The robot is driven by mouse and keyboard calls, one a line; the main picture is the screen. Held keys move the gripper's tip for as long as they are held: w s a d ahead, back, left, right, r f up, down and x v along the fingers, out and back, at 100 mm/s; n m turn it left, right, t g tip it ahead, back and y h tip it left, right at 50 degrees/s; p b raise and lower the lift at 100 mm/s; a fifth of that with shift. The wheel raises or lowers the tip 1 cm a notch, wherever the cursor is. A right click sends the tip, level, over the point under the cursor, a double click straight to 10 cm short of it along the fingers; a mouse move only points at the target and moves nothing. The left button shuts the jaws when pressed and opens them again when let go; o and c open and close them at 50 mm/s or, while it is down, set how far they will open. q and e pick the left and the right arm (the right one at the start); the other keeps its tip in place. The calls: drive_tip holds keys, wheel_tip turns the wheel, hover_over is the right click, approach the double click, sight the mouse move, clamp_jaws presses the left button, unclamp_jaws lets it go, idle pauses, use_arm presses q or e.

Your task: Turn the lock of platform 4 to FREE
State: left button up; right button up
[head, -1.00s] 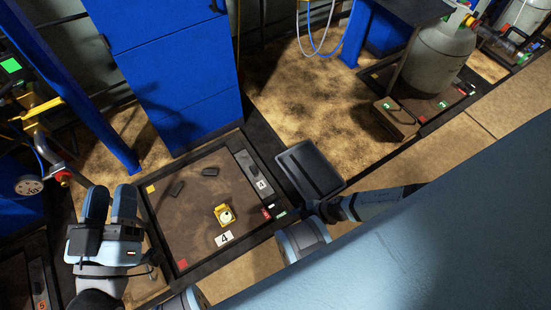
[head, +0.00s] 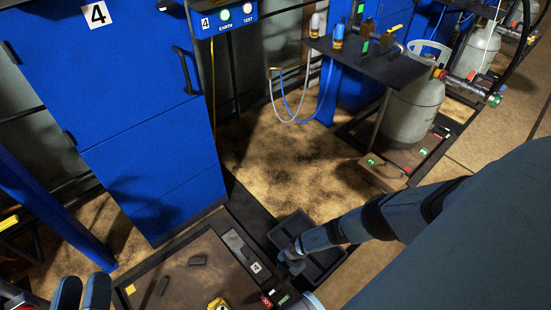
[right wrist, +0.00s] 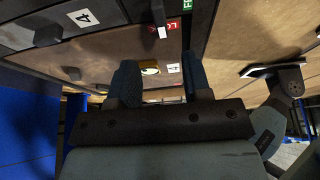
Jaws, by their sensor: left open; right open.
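Platform 4 (head: 225,285) is a brown plate in a dark frame at the bottom of the head view. At its right corner are a red label (head: 267,301) and a green label (head: 283,299). In the right wrist view the dark lock lever with a pale tip (right wrist: 161,30) points at the red label (right wrist: 174,27); the green label (right wrist: 187,5) is beyond. My right gripper (right wrist: 161,80) is open and empty, its fingers short of the lever. My left gripper (head: 82,290) is open and empty at the bottom left.
A black tray (head: 325,270) sits right of the platform under my right arm. A tall blue cabinet (head: 130,110) stands behind. A gas cylinder (head: 413,110) stands at the back right.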

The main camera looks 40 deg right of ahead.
drive_tip(key=b+x, duration=0.3)
drive_tip(key=x, duration=0.3)
drive_tip(key=shift+d+b, duration=0.1)
drive_tip(key=shift+b, duration=0.3)
drive_tip(key=b+x, duration=0.2)
drive_tip(key=x, duration=0.1)
drive_tip(key=shift+f+b, duration=0.3)
drive_tip(key=shift+b, duration=0.1)
drive_tip(key=shift+a+f+b, duration=0.4)
use_arm(q)
wheel_tip(320, 180, down, 6)
drive_tip(key=w+m+g, duration=0.1)
drive_tip(key=w+m, duration=0.1)
drive_tip(key=m, duration=0.1)
drive_tip(key=shift+w+a+f, duration=0.15)
drive_tip(key=shift+a+f, duration=0.05)
drive_tip(key=shift+a, duration=0.2)
use_arm(e)
clamp_jaws()
